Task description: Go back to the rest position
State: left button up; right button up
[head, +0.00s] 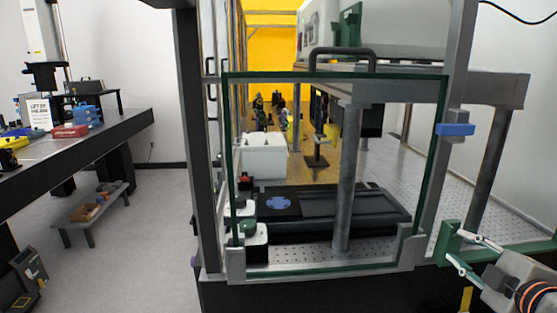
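My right gripper (456,246) shows at the lower right, its arm coming in from the right edge. My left gripper is out of view. The flatness interferometer enclosure stands in front of me, with a green-edged glass panel (300,110) and a black handle (342,53) on its top edge.
Behind the glass, a black stage (345,213) with a blue disc (279,203) lies on a perforated table. A blue latch (455,129) sits on the right post. A dark bench (80,150) with boxes stands left, a low shelf (92,212) below it. Grey floor (150,245) between is clear.

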jog(key=s+a+f+m+g+h, duration=0.2)
jog(key=s+f+m+g, duration=0.15)
jog(key=s+f, duration=0.9)
jog(key=s+a+f+m+g+h, duration=0.1)
jog(key=s+f+m+g+h, duration=0.3)
jog(key=s+f, duration=0.85)
jog(key=w+a+f+m+t+y, duration=0.1)
jog(key=a+f+y, duration=0.3)
jog(key=a+f, duration=0.4)
jog(key=w+a+f+m+t+y, duration=0.1)
jog(key=w+a+f+y, duration=0.3)
jog(key=a+f, duration=0.4)
jog(key=shift+w+a+f+t+y, duration=0.15)
jog(key=shift+w+f+t+y, duration=0.15)
jog(key=shift+t+y, duration=0.25)
